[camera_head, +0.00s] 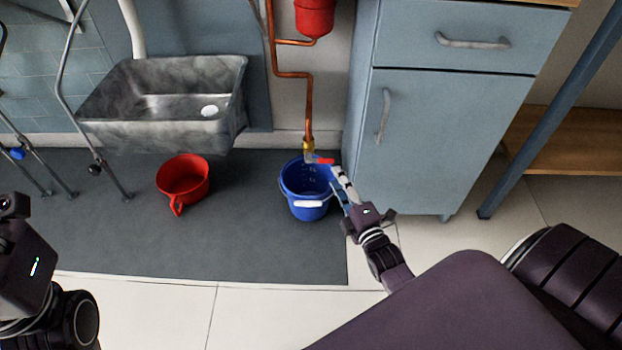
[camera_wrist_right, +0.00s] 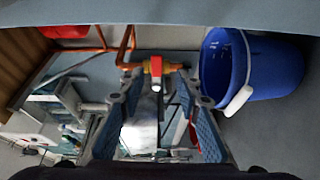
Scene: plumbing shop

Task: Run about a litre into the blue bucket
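The blue bucket (camera_head: 297,203) stands upright on the grey mat below a brass tap (camera_head: 308,147). It has a white handle grip at its front and small pale marks on its inner wall. I make out no water. The tap's red lever (camera_head: 322,160) points right, over the bucket's rim. My right gripper (camera_head: 340,178) is at the bucket's right side, close to the lever. In the right wrist view its fingers (camera_wrist_right: 156,84) are apart, with the red lever (camera_wrist_right: 156,66) showing between the tips; contact is unclear. The blue bucket (camera_wrist_right: 262,72) is at right there. My left gripper is out of sight.
A red pot-like container (camera_head: 183,180) stands on the mat (camera_head: 235,245) left of the bucket. A metal sink (camera_head: 165,95) is behind it. A blue-grey cabinet (camera_head: 445,130) stands right of the tap. Copper pipe (camera_head: 308,95) runs down the wall to the tap.

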